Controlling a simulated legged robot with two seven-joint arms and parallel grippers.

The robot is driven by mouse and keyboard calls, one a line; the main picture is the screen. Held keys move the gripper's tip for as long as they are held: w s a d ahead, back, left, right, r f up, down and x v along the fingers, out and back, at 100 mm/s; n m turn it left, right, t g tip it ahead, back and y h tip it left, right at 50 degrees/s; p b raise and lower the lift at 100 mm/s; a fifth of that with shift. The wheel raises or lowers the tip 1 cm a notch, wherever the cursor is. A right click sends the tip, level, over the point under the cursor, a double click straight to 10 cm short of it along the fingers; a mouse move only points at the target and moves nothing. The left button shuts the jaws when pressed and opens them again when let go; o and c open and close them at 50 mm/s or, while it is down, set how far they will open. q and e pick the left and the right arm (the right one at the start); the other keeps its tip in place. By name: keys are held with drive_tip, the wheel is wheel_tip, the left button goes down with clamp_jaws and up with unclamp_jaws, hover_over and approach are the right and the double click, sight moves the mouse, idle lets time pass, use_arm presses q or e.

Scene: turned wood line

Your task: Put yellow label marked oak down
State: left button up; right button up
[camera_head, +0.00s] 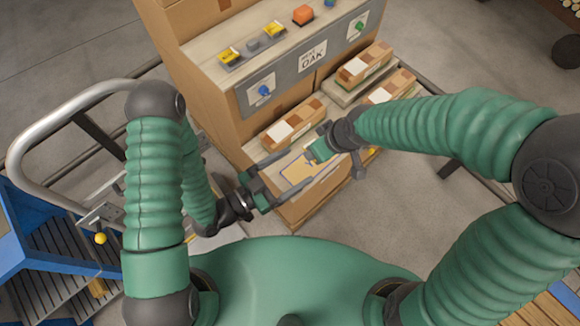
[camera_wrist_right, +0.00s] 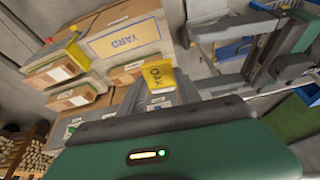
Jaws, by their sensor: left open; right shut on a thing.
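The yellow label marked OAK (camera_wrist_right: 158,76) shows in the right wrist view at the end of my right gripper, its text turned nearly upside down. My right gripper (camera_head: 317,151) is shut on it, over the lower cardboard ledge. In the head view the label is mostly hidden by the gripper. My left gripper (camera_head: 298,168) is open and empty, its two fingers spread close to the right gripper. In the right wrist view the left gripper (camera_wrist_right: 230,55) is beside the label, apart from it.
A metal rail (camera_head: 50,112) stands at left.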

drive_tip(key=shift+d, duration=0.1)
use_arm(q)
drive_tip(key=x, duration=1.1)
drive_tip(key=shift+w+d, duration=0.2)
drive_tip(key=shift+d, duration=0.1)
drive_tip(key=c, duration=1.2)
drive_tip(key=shift+s, duration=0.1)
drive_tip(key=shift+c, duration=0.9)
use_arm(e)
drive_tip(key=o, duration=1.4)
drive_tip(key=shift+c, duration=0.2)
drive_tip(key=shift+o, duration=0.2)
